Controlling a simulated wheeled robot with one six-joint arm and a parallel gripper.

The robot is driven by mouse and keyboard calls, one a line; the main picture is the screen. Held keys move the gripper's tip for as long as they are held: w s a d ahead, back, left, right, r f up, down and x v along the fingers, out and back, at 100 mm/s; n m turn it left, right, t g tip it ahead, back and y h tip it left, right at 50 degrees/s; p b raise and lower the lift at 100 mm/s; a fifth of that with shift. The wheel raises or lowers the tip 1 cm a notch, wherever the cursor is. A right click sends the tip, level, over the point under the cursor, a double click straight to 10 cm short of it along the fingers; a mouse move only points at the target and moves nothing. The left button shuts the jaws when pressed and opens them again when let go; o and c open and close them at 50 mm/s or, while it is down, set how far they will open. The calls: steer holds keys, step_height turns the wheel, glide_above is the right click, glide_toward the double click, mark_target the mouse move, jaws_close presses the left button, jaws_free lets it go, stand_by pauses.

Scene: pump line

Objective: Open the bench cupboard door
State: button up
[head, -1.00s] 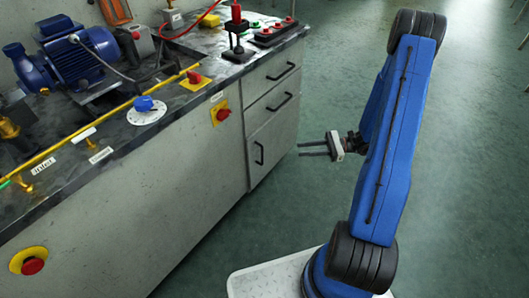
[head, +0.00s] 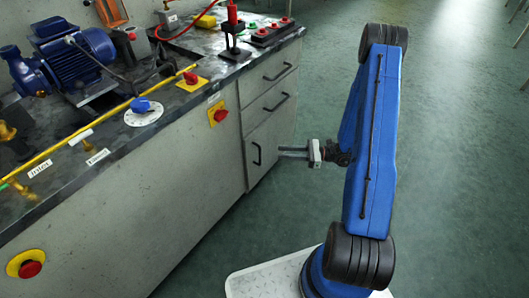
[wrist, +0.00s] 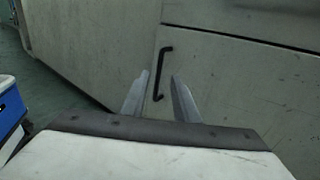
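The bench cupboard door (head: 268,152) is the lowest front at the bench's right end, below two drawers, and looks shut. Its black vertical handle (head: 257,153) is near the door's left edge. In the wrist view the handle (wrist: 160,74) stands upright ahead, between the lines of the two fingers. My gripper (head: 281,152) is open and empty, its fingers pointing left towards the door. In the wrist view my gripper (wrist: 159,88) has its fingers spread, with the handle seen beyond the tips. No contact with the handle shows.
Two drawers with black handles (head: 276,103) sit above the door. The worktop edge (head: 110,160) overhangs a plain grey panel. A red emergency button (head: 31,269) sticks out at lower left.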

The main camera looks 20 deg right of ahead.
steer(key=x, duration=0.9)
steer(key=shift+a, duration=0.1)
steer(key=shift+c, duration=0.6)
jaws_close()
